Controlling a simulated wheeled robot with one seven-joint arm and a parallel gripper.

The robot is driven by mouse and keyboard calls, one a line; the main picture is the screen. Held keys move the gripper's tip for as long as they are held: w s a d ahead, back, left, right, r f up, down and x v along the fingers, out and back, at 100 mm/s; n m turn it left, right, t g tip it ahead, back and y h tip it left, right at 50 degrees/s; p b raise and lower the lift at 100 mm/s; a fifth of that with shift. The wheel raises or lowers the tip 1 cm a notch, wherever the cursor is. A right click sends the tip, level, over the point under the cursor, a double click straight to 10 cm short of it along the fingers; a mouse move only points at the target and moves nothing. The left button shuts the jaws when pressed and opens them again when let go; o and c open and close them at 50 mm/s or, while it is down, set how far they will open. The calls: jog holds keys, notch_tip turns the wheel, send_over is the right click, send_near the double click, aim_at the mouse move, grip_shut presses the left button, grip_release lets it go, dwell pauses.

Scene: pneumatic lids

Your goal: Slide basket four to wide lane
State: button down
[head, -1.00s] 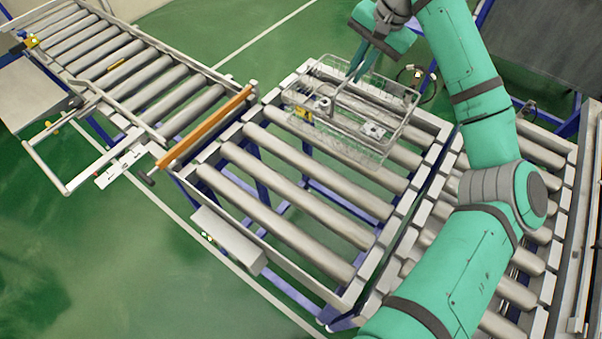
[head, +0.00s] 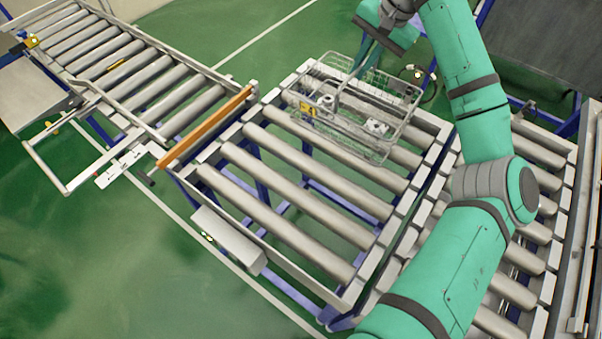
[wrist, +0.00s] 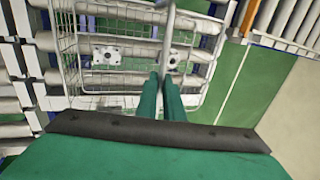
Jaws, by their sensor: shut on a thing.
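A wire basket (head: 345,142) sits on the far rollers of the middle roller table (head: 290,180). It holds a few small metal parts and has a yellow tag on its left side; I cannot read a number on it. My gripper (head: 362,62) is at the basket's far side, above the rollers. In the wrist view my gripper (wrist: 163,78) has its two green fingers close together, shut on the basket's grey handle bar. The wire basket also shows in the wrist view (wrist: 72,60), beneath the fingers.
Another roller lane (head: 510,285) lies at right, partly behind my arm. The near rollers of the middle table are bare.

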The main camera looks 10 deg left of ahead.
dwell(0.3)
jog(key=c, duration=1.8)
grip_release()
jog(key=shift+r, duration=4)
jog(key=v, duration=1)
jog(key=shift+s+r, duration=0.1)
jog(key=shift+r, duration=0.25)
